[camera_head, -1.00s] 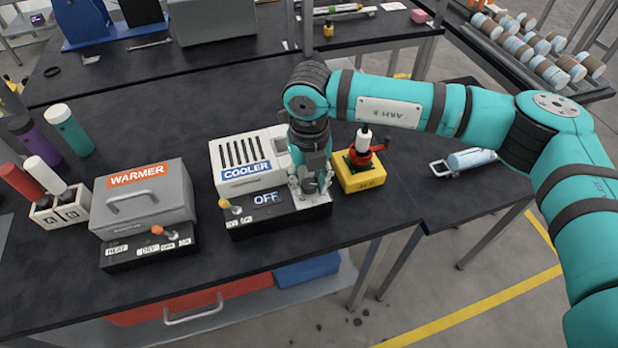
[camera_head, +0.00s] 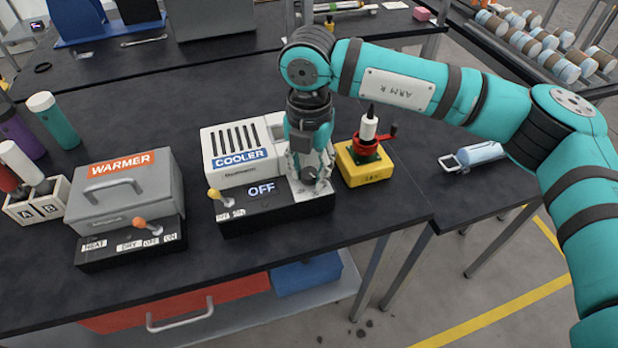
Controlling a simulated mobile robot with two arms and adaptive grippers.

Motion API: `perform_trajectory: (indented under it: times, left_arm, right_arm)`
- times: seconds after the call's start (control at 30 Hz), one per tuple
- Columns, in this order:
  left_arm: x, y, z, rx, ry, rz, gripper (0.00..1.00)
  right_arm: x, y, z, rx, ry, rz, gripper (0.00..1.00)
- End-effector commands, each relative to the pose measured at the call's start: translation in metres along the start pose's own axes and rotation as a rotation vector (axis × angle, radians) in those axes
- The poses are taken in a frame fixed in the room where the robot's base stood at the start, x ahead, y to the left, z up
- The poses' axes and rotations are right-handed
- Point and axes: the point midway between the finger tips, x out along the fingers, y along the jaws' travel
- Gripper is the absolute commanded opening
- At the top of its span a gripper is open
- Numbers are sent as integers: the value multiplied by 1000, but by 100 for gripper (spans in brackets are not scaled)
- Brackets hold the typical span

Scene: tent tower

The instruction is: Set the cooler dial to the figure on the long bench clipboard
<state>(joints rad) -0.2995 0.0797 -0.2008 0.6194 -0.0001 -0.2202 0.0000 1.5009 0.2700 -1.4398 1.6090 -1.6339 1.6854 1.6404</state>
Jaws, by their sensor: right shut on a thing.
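The white cooler (camera_head: 238,160) stands on the dark bench, with a blue COOLER label. Its black front panel has a lit display reading OFF (camera_head: 261,189) and a yellow-tipped lever (camera_head: 214,194) at the left. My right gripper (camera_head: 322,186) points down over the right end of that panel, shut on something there. The cooler dial is not visible; the gripper covers that part of the panel. I cannot make out a clipboard in this view. My left gripper is not in view.
A grey warmer (camera_head: 125,190) with an orange-tipped lever stands left of the cooler. A yellow box with a red crank (camera_head: 364,165) stands close to the right of my gripper. Bottles and an A/B rack (camera_head: 38,205) are at far left. Bare bench lies behind the cooler.

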Motion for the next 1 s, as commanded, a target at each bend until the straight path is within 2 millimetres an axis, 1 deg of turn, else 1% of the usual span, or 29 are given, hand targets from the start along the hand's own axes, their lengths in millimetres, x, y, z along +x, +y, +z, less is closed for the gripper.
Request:
perform_trajectory:
  times: [0.03, 0.1, 0.4, 0.7, 1.0]
  left_arm:
    - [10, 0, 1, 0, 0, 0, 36]
    - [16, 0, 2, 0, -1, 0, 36]
    - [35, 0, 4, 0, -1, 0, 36]
    - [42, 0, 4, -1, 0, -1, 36]
    - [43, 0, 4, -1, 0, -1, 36]
  right_arm:
    - [4, 0, 1, 42, -3, 2, 0]
    - [4, 0, 1, 102, -3, 1, 0]
    - [2, 0, 1, 307, -2, 1, 0]
    - [0, 0, 0, 408, -1, 1, 0]
    - [-1, 0, 0, 425, -1, 1, 0]
